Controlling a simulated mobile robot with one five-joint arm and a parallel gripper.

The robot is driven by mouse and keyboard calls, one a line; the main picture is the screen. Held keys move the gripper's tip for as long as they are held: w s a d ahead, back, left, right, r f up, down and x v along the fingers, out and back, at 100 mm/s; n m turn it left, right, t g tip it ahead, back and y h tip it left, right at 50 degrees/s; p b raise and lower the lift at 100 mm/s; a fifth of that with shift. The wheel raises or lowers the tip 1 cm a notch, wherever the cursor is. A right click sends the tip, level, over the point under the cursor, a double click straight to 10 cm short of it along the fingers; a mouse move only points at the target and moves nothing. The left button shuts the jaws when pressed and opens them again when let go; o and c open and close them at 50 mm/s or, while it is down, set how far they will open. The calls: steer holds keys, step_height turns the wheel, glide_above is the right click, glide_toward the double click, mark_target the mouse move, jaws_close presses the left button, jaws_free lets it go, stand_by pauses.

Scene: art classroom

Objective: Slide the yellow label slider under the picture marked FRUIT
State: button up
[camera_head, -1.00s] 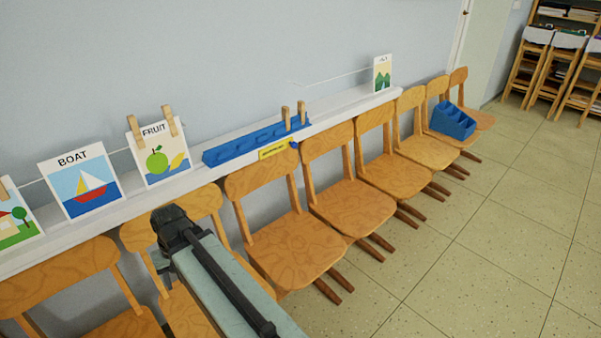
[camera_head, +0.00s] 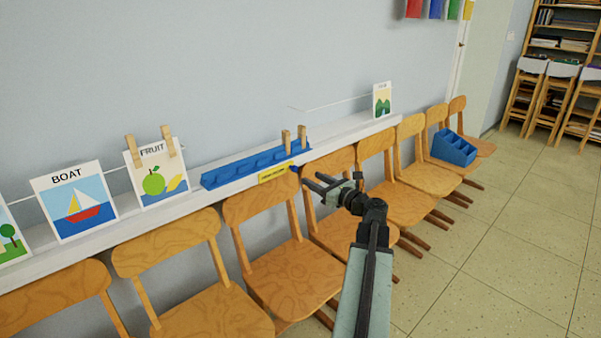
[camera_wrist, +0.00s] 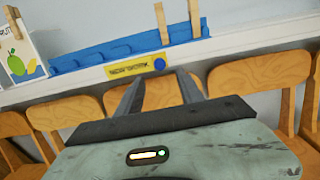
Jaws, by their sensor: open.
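The yellow label slider (camera_head: 275,173) is on the front edge of the white ledge, below the right part of the blue rack, with a round blue knob (camera_head: 294,169) at its right end. It also shows in the wrist view (camera_wrist: 127,70) with the knob (camera_wrist: 159,64). The picture marked FRUIT (camera_head: 152,182), with a green apple and a yellow fruit, stands to the left with two wooden pegs on its top. Part of it shows in the wrist view (camera_wrist: 20,62). My gripper (camera_head: 314,181) is open and empty, in front of the ledge near the knob, its fingers (camera_wrist: 158,76) pointing toward it.
The BOAT picture (camera_head: 76,200) stands left of FRUIT; another picture (camera_head: 382,100) is far right. Two pegs stand in the blue rack (camera_head: 215,181). Wooden chairs (camera_head: 285,275) line the wall below the ledge. A blue box (camera_head: 453,148) sits on one chair. Floor at right is clear.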

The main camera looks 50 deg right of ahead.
mark_target(296, 170)
steer(key=w, duration=0.7)
steer(key=shift+w+d, duration=0.25)
steer(key=shift+w, duration=0.15)
steer(key=shift+c, duration=0.2)
jaws_close()
stand_by(0.8)
